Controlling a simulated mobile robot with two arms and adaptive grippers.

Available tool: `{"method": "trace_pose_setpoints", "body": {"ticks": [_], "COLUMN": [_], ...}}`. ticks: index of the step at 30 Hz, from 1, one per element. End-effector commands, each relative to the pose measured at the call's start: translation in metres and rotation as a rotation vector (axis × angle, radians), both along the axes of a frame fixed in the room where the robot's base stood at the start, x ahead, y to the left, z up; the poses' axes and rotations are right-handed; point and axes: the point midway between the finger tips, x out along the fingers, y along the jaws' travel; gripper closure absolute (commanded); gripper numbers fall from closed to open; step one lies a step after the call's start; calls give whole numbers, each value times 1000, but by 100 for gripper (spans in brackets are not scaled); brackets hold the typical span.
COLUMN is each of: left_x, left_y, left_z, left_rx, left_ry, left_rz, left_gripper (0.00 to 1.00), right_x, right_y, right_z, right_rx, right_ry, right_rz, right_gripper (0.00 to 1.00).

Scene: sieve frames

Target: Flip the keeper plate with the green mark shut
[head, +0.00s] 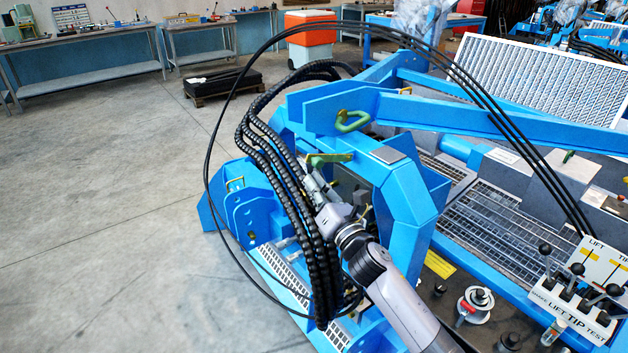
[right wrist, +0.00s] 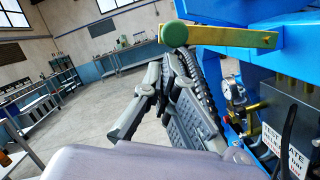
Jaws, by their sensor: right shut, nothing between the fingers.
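The keeper plate (right wrist: 235,38) is a flat brass-coloured bar with a round green mark (right wrist: 173,34) on its left end. It sticks out from a blue frame across the top of the right wrist view. In the head view the plate (head: 328,159) lies just above my right gripper (head: 311,181). My right gripper is shut and empty. In the right wrist view its fingers (right wrist: 172,66) reach up to just below the green-marked end; I cannot tell whether they touch it. My left gripper is not in view.
Black hoses (head: 278,160) loop close beside my right gripper. A green shackle (head: 350,121) sits on the blue frame (head: 410,185) above. A gauge (right wrist: 235,95) shows at the right in the wrist view. A lever panel (head: 580,295) stands at the right. The floor at left is clear.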

Motion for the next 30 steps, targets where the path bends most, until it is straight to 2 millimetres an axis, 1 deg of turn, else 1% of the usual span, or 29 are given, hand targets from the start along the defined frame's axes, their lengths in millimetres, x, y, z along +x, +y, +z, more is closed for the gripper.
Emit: {"method": "trace_pose_setpoints", "body": {"ticks": [11, 16, 26, 30], "left_x": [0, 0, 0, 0], "left_y": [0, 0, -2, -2], "left_z": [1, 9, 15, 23], "left_rx": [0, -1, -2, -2], "left_ry": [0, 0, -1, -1], "left_rz": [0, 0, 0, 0], "left_gripper": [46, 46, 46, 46], "right_x": [0, 0, 0, 1], "right_y": [0, 2, 4, 7], "right_z": [1, 8, 14, 22], "right_rx": [4, 32, 73, 105], "right_ry": [3, 24, 53, 75], "right_rz": [0, 0, 1, 0], "right_gripper": [100, 100, 100, 100]}}
